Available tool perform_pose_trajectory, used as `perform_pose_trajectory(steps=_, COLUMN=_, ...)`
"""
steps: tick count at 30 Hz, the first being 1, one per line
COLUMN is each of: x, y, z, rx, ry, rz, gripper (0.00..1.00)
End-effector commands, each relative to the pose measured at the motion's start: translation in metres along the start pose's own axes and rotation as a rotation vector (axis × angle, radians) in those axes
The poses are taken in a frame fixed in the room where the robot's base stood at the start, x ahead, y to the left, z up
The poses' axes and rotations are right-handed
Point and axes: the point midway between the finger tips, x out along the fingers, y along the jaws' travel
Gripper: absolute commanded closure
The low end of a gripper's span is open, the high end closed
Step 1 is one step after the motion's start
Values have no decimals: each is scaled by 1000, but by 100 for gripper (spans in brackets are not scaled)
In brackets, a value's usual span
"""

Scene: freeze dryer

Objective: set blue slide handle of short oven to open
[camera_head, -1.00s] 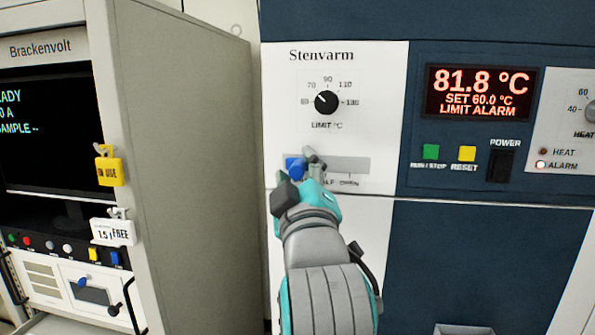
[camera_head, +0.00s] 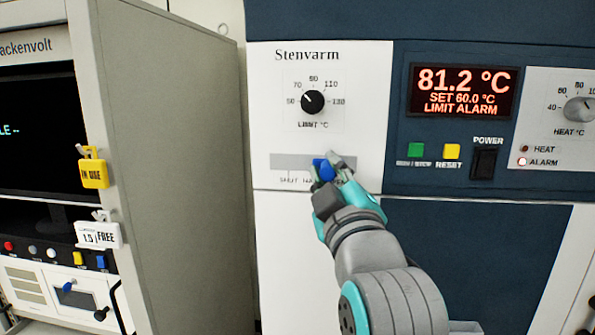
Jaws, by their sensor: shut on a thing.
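The blue slide handle (camera_head: 322,170) sits in a grey horizontal slot (camera_head: 288,161) on the white panel of the Stenvarm oven (camera_head: 306,56). It stands a little right of the slot's middle. The "SHUT" label shows below the slot's left end; the labels farther right are covered by my gripper. My gripper (camera_head: 326,171) is shut on the blue handle, with one finger on its right side. My arm comes in from the lower right and hides part of the panel below the slot.
Above the slot is a black limit dial (camera_head: 313,102). To the right are a red display (camera_head: 461,92), a green button (camera_head: 415,150), a yellow reset button (camera_head: 451,151) and a black power switch (camera_head: 484,163). A grey cabinet (camera_head: 175,150) stands close on the left.

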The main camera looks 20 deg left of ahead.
Motion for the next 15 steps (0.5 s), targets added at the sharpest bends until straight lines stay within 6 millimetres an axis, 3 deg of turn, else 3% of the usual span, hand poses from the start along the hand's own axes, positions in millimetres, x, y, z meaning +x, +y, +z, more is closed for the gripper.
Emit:
perform_pose_trajectory(steps=4, x=-4, y=12, z=11, rx=-1, ry=-2, rz=2, gripper=100)
perform_pose_trajectory(steps=14, x=-5, y=14, z=13, rx=-2, ry=-3, rz=2, gripper=100)
perform_pose_trajectory(steps=15, x=-5, y=14, z=13, rx=-2, ry=-3, rz=2, gripper=71)
